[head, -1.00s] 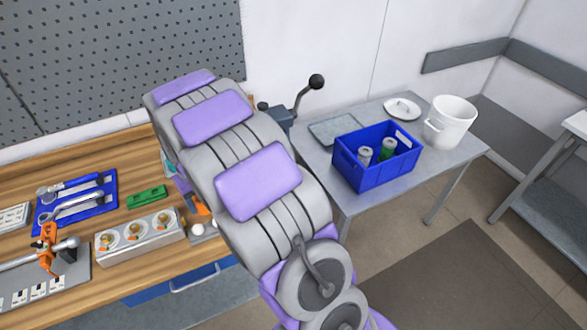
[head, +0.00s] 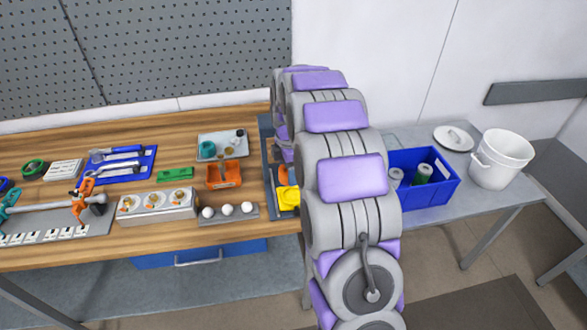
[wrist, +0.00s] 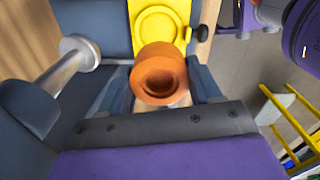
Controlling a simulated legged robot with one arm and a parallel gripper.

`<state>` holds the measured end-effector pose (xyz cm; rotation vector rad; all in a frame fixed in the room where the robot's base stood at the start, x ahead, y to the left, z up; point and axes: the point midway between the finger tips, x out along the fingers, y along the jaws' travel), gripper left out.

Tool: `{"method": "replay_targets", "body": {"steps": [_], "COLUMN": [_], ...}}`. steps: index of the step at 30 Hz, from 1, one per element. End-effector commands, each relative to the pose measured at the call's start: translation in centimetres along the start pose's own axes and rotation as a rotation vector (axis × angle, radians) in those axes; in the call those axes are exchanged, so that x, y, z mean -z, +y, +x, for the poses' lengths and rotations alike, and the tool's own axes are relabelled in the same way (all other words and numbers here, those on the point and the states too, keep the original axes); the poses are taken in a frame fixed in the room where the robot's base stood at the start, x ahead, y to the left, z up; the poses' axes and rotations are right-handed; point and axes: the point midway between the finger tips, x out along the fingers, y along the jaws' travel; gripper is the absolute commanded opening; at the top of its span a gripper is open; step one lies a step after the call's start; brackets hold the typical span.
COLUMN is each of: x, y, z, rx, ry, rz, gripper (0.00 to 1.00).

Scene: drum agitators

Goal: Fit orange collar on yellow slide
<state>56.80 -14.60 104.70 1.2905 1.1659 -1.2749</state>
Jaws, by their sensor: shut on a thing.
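The orange collar (wrist: 158,72) is a short thick ring with a dark bore, in the middle of the wrist view. My gripper (wrist: 161,88) is shut on it, with a grey finger on either side. The yellow slide (wrist: 160,22) is a flat block with a round raised part, just beyond the collar at the top of the wrist view. The collar overlaps the slide's near end in the picture; whether they touch cannot be told.
A blue-grey fixture with a metal rod (wrist: 68,60) stands close at the left of the wrist view. Left of my arm are an orange bin (head: 223,175), a ball rack (head: 228,213) and a tray (head: 210,146). A blue crate (head: 432,192) and white pot (head: 502,158) stand right.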

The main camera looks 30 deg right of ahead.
Motion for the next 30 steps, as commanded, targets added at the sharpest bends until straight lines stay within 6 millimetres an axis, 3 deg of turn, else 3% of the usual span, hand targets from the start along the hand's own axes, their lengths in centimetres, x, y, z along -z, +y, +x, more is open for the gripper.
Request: {"method": "replay_targets", "body": {"steps": [6,13,22,30], "x": [-0.9,-1.0,-2.4,-1.3], "y": [0.1,0.1,0.2,0.0], "z": [-0.4,-0.1,2.6,5.0], "rx": [0.002,0.003,0.003,0.005], "ry": [-0.015,-0.018,-0.004,-0.013], "rz": [-0.195,-0.234,-0.230,-0.232], "gripper": [0.18,0.18,0.18,0.18]}}
